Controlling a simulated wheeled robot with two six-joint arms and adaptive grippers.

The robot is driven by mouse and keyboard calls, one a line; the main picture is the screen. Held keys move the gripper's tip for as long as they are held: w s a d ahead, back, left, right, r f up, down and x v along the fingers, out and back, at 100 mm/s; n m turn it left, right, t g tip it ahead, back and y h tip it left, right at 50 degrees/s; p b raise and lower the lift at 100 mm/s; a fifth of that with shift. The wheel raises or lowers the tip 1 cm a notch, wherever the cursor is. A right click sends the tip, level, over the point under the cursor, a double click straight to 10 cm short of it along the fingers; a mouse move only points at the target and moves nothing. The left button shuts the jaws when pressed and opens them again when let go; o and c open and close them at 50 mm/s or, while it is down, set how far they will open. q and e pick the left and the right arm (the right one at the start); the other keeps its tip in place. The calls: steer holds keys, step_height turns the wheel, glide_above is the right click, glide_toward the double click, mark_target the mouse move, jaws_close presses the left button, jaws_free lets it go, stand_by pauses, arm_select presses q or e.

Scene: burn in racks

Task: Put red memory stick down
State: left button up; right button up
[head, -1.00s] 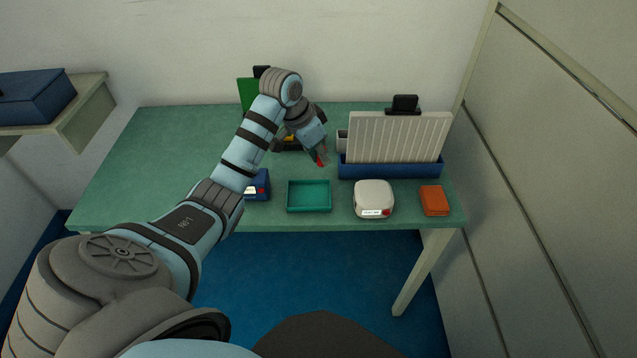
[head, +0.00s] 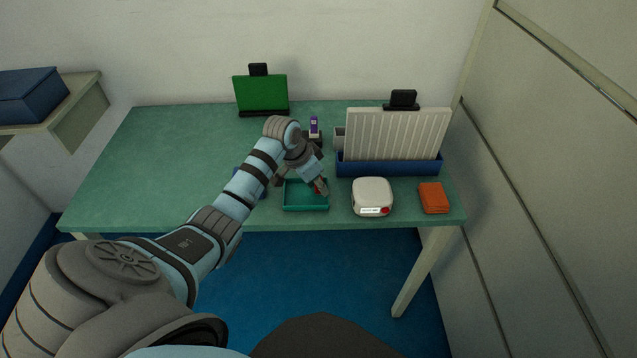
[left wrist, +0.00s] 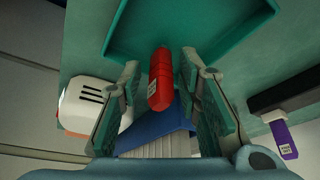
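The red memory stick (left wrist: 160,80) shows in the left wrist view between the two fingers of my left gripper (left wrist: 158,85), with a narrow gap on each side. The gripper looks open around it. In the head view my left gripper (head: 322,188) points down over the right part of the green tray (head: 306,208), and only a bit of red shows at the fingertips. The tray also shows in the left wrist view (left wrist: 205,50). I cannot tell whether the stick touches the tray floor. My right gripper is not in view.
A white rounded device (head: 372,192) and an orange case (head: 433,198) stand right of the tray. A blue rack with a ribbed panel (head: 397,135) is behind them. A purple stick (head: 314,125) stands upright behind my gripper. A green screen (head: 261,93) is at the back. The table's left is clear.

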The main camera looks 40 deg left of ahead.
arm_select(q)
steer(key=shift+r, duration=0.2)
steer(key=p+v, duration=0.2)
steer(key=v, duration=1)
steer(key=shift+p, duration=0.4)
steer(key=shift+f, duration=0.1)
